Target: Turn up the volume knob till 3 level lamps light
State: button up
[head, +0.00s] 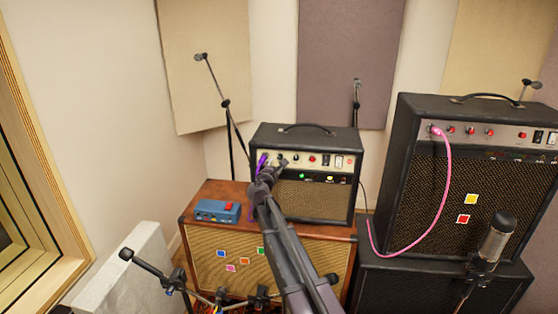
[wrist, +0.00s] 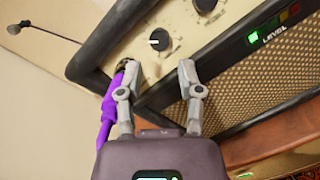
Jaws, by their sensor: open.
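A small black amp (head: 318,150) stands on a brown cabinet, its cream control panel facing me. In the wrist view a round black knob (wrist: 159,40) with a white pointer mark sits on that panel; its label is not readable. My gripper (wrist: 157,67) is open and empty, its two fingers apart just below the knob and not around it. It also shows in front of the panel's left end in the head view (head: 268,172). The level lamps (wrist: 253,37) are on the dark strip to the right: the leftmost glows green, with dimmer greenish and red ones further along.
A purple plug and cable (wrist: 112,105) sit close beside my left finger. A blue box with a red button (head: 218,211) lies on the brown cabinet (head: 196,198). A larger amp with a pink cable (head: 446,165) stands at right. Microphone stands are around.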

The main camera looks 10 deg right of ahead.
aim_at(279, 158)
jog(key=shift+x, duration=2.7)
grip_shut()
